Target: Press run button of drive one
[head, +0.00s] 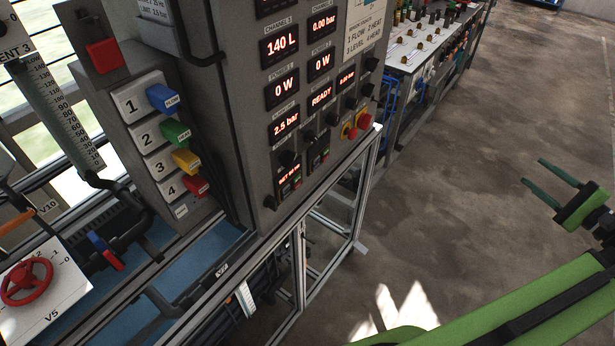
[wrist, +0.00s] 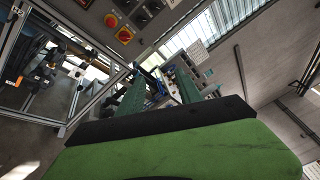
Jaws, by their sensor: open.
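The grey control cabinet (head: 243,130) stands left of centre in the head view. Two small dark drive units sit low on its face, the nearer one (head: 288,180) with a lit red display and small green and red spots, the other (head: 318,152) to its right. Which is drive one, and its run button, I cannot read. My gripper (head: 534,172) is open and empty over the floor at the right, well apart from the cabinet. In the wrist view my gripper (wrist: 160,82) also shows empty, with the panel at the upper left.
A red emergency button (head: 364,121) and a yellow-backed red switch sit right of the drives. An aluminium frame (head: 330,225) stands below the cabinet. Numbered coloured switches (head: 162,97) and a red valve wheel (head: 26,283) are at the left. The floor (head: 450,150) between is clear.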

